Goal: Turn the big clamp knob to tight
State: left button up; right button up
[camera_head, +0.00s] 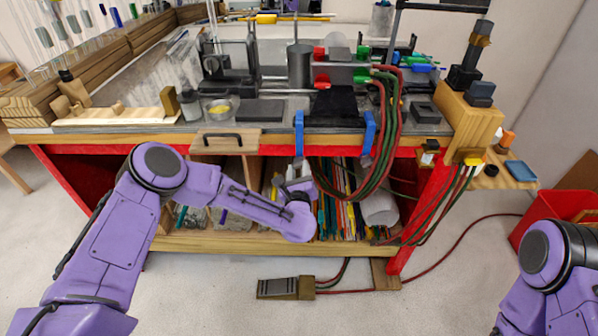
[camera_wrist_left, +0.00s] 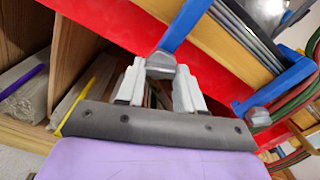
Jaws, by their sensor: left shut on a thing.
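Two blue clamps hang on the front edge of the workbench, the left one (camera_head: 299,132) and the right one (camera_head: 369,132). In the left wrist view, the left clamp (camera_wrist_left: 186,22) has a grey faceted knob (camera_wrist_left: 160,63) at its lower end. My left gripper (camera_head: 297,182) reaches up to it from below; in the left wrist view its two pale fingers (camera_wrist_left: 160,76) are shut on the knob from both sides. The right clamp's grey knob (camera_wrist_left: 257,116) is free in that view. No tight marking is readable. My right gripper is out of view.
The red-framed workbench (camera_head: 90,160) has shelves below with several colourful upright files (camera_head: 340,205). Red and green hoses (camera_head: 383,130) hang close to the right clamp. A pedal (camera_head: 285,288) lies on the floor.

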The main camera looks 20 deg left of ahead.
pick_arm(q)
jog(key=m+b, duration=0.7)
jog(key=m, duration=0.5)
jog(key=shift+f+m+b, duration=0.1)
jog(key=shift+m+b, duration=0.2)
jog(key=shift+b, duration=0.1)
jog(key=shift+m+b, duration=0.4)
jog(key=shift+m, duration=1.4)
jog(key=o, duration=1)
jog(key=shift+o, duration=0.2)
